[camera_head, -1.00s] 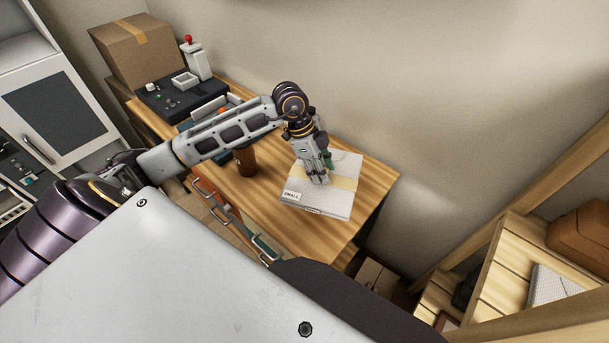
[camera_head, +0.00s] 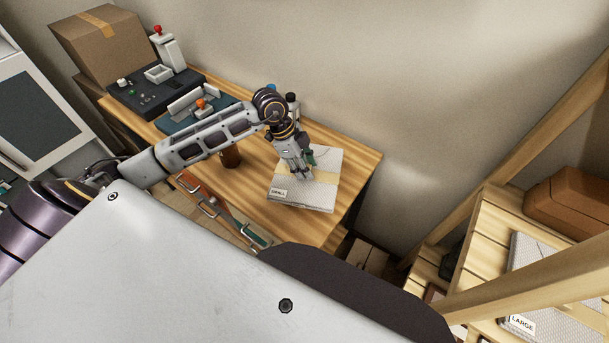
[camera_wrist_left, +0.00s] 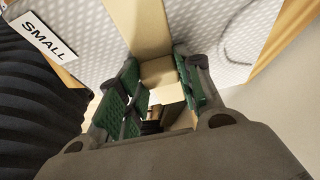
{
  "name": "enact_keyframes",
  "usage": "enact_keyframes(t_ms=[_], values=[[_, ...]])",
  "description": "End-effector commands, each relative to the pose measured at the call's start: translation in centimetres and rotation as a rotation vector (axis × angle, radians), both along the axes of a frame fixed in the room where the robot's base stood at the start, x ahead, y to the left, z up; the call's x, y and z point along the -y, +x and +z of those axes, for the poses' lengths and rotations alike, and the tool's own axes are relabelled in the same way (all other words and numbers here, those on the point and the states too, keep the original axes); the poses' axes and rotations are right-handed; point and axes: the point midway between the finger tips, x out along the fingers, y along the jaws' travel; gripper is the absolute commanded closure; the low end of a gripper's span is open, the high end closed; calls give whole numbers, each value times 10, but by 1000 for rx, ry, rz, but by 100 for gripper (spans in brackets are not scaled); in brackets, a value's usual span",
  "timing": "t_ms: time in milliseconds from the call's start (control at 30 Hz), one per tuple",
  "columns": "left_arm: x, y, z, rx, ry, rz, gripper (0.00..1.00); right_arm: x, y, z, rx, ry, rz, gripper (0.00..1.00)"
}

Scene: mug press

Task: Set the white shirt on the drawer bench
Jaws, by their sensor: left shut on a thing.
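The white shirt (camera_head: 322,162) is a folded, patterned white packet with a beige band and a "SMALL" label. It shows over the right end of the wooden drawer bench (camera_head: 352,160), lying about flat; I cannot tell whether it touches the top. My left gripper (camera_head: 303,177) comes down on the shirt's middle and is shut on it at the band. In the left wrist view the green-padded fingers (camera_wrist_left: 155,95) stand either side of the beige band, with the white shirt (camera_wrist_left: 95,30) around them. My right gripper is not in view.
At right, a wooden shelf (camera_head: 480,245) holds a brown case (camera_head: 568,205) and another white packet labelled "LARGE" (camera_head: 540,265).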

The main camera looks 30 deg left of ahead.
Motion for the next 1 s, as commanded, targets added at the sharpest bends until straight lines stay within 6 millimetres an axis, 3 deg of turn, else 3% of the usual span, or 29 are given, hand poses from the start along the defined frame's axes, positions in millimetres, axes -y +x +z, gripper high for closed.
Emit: enact_keyframes(t_ms=[367,733,1000], values=[[0,0,-4,-1,0,1,92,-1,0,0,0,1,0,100],[0,0,-44,-2,-2,1,92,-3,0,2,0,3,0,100],[0,0,-50,0,0,0,92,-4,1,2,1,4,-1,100]])
